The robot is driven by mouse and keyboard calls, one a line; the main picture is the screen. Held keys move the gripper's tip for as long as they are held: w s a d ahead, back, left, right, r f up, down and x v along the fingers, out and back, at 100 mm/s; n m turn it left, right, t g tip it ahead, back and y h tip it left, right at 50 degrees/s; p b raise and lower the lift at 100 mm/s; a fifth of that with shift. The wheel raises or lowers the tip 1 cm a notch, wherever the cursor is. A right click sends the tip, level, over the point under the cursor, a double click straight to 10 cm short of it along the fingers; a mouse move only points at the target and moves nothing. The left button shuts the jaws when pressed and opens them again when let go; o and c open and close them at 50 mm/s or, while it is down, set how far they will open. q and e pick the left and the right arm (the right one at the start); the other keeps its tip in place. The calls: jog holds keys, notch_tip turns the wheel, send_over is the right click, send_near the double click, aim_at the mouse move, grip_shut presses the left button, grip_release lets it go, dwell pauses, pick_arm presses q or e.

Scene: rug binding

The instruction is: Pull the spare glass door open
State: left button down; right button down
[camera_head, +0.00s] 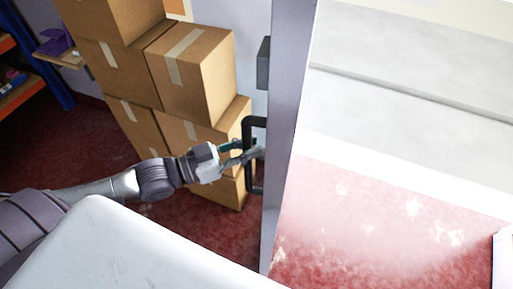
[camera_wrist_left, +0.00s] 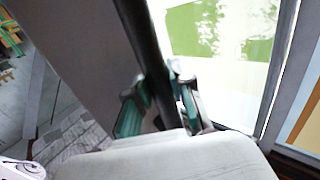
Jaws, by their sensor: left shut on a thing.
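The glass door (camera_head: 287,110) shows almost edge-on as a tall pale frame in the middle of the head view. Its dark, bracket-shaped handle (camera_head: 247,130) sticks out to the left of the frame. My left gripper (camera_head: 247,154) reaches in from the left and is shut on the handle's upright bar. In the left wrist view the dark handle bar (camera_wrist_left: 140,35) runs between the two green-and-grey fingers of the gripper (camera_wrist_left: 157,97). The finger contact is partly hidden by the bar. My right gripper is in neither view.
Stacked cardboard boxes (camera_head: 195,70) stand close behind my left gripper. A shelf with an orange edge (camera_head: 20,95) is at the far left. Right of the door frame, worn red floor (camera_head: 370,210) lies open before pale, step-like surfaces (camera_head: 410,100).

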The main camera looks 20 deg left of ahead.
pick_arm(q)
jog(key=shift+a, duration=0.15)
jog(key=c, duration=1)
grip_release()
jog(key=shift+s, duration=0.1)
jog(key=shift+c, duration=0.2)
jog(key=shift+v, duration=6.05)
